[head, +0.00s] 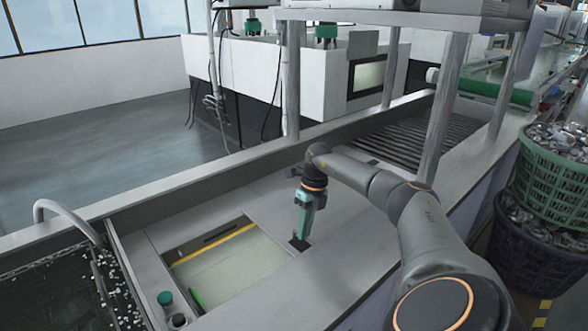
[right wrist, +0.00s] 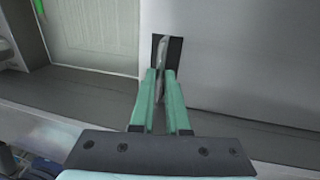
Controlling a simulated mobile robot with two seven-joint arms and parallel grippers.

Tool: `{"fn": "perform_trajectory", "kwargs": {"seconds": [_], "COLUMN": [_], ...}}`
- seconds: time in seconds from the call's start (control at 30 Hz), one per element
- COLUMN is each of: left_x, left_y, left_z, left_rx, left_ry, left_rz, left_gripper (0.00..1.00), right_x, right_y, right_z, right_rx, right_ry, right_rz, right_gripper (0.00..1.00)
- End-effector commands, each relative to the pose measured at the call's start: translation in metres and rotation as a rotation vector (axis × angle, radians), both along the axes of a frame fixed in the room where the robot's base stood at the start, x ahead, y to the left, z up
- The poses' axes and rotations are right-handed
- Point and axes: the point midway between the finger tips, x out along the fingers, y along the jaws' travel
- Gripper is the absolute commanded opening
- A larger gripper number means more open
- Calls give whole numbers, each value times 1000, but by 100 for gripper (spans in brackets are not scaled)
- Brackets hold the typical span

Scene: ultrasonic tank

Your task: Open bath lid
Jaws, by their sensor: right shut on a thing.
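My right gripper (head: 301,234) points down at a small dark plate (head: 297,244) on the grey top of the bath line. In the right wrist view its green fingers (right wrist: 161,75) are shut on a thin upright metal handle (right wrist: 162,52), which stands in a black rectangle. The fingertips cover the handle's lower part. A pale rectangular area (head: 231,268) with a yellow strip along its far side lies left of the gripper. I cannot tell which panel is the bath lid or whether it is lifted. My left gripper is not in view.
A dark tank (head: 50,300) with a curved grey pipe (head: 68,213) is at the left. Green and black knobs (head: 166,298) sit near the front edge. Grey posts (head: 443,105) hold up a machine behind the gripper. Baskets of metal parts (head: 552,185) stand at the right.

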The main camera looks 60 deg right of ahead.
Motion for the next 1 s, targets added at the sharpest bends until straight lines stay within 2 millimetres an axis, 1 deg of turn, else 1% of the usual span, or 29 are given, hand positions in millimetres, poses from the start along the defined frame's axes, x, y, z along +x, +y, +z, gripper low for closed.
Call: {"fn": "perform_trajectory", "kwargs": {"seconds": [0.13, 0.43, 0.47, 0.7, 0.73, 1.0], "left_x": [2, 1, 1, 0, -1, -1], "left_y": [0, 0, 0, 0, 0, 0], "left_z": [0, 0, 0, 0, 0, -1], "left_rx": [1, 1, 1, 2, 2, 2], "left_ry": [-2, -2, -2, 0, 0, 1], "left_rz": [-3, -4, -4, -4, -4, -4], "left_gripper": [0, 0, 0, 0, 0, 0], "right_x": [0, -1, -1, -1, -1, -1], "right_y": [-5, -4, -4, -4, -4, -5], "right_z": [1, 1, 1, 0, 0, 2], "right_rx": [0, 0, 0, 0, 0, 0], "right_ry": [-2, -1, -1, 0, 0, 0], "right_rz": [1, 1, 1, 1, 1, 1], "right_gripper": [0, 0, 14, 42, 43, 43]}}
